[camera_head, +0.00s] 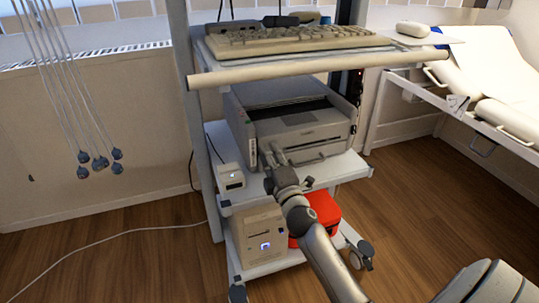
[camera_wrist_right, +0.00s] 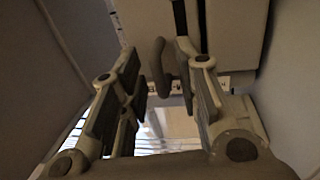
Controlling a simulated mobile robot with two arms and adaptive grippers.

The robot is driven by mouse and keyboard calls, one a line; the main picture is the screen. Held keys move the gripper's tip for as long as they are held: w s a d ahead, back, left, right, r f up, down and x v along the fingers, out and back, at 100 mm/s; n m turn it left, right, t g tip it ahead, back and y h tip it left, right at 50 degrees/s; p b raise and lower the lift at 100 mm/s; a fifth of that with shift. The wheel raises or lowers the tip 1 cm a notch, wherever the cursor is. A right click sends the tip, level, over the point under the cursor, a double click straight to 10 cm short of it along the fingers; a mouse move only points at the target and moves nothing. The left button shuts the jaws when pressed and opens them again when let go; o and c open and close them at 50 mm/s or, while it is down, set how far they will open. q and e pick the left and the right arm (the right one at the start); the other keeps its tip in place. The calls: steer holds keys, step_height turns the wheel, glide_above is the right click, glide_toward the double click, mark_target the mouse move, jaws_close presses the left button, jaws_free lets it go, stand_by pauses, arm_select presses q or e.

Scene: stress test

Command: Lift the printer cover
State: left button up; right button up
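A grey printer (camera_head: 312,128) stands on the middle shelf of a wheeled cart in the head view. Its top has a dark slot at the back and a lighter flat panel in front; the cover looks down. My right gripper (camera_head: 274,154) is at the printer's lower front left, close to its front face; I cannot tell whether it touches. In the right wrist view, the fingers of my right gripper (camera_wrist_right: 158,62) are apart. A dark curved, handle-like piece (camera_wrist_right: 160,72) shows between them, with a gap to either side. My left gripper is not in view.
A white shelf bar (camera_head: 290,72) and a keyboard (camera_head: 300,40) sit above the printer. A small white box (camera_head: 231,177) stands left of it. A beige box (camera_head: 262,240) and a red case (camera_head: 325,212) are below. A bed (camera_head: 490,75) is at right.

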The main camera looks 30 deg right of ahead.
steer(key=shift+w, duration=0.25)
jaws_close()
steer(key=shift+r, duration=0.15)
